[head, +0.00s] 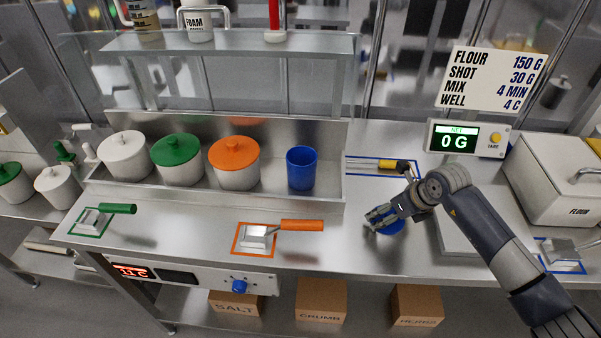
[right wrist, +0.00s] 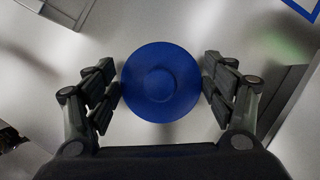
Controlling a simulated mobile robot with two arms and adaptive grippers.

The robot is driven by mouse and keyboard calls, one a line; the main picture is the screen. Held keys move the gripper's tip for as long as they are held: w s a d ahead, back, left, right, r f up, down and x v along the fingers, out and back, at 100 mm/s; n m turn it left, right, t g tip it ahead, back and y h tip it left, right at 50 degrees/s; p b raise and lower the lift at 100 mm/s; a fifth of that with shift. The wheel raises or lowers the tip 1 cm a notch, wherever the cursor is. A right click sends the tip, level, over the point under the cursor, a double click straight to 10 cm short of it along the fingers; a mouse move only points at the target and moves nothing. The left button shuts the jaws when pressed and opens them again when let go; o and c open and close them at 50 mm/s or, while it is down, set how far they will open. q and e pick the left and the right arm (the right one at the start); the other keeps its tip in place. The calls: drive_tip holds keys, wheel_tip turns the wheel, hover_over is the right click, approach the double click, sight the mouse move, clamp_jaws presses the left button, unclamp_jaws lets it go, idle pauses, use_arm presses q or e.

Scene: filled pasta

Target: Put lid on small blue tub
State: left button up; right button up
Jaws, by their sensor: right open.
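The small blue tub (head: 301,170) stands upright and uncovered in the steel tray at the back of the counter, right of the orange-lidded tub. A round blue lid (head: 392,228) with a central knob lies on the counter to the right, partly hidden by my right gripper in the head view. In the right wrist view the lid (right wrist: 161,82) sits between the two fingers. My right gripper (head: 380,217) is open over the lid, one finger on each side, and no firm grip shows. My left gripper is not in view.
White tubs with white, green (head: 177,160) and orange (head: 234,163) lids fill the tray left of the blue tub. A scoop (head: 257,237) with an orange handle lies in front. A scale display (head: 465,139) and a flour bin (head: 560,180) stand right.

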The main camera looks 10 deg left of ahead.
drive_tip(key=c, duration=0.5)
drive_tip(key=shift+r, duration=0.15)
drive_tip(key=shift+r+p, duration=1.5)
drive_tip(key=shift+r, duration=0.85)
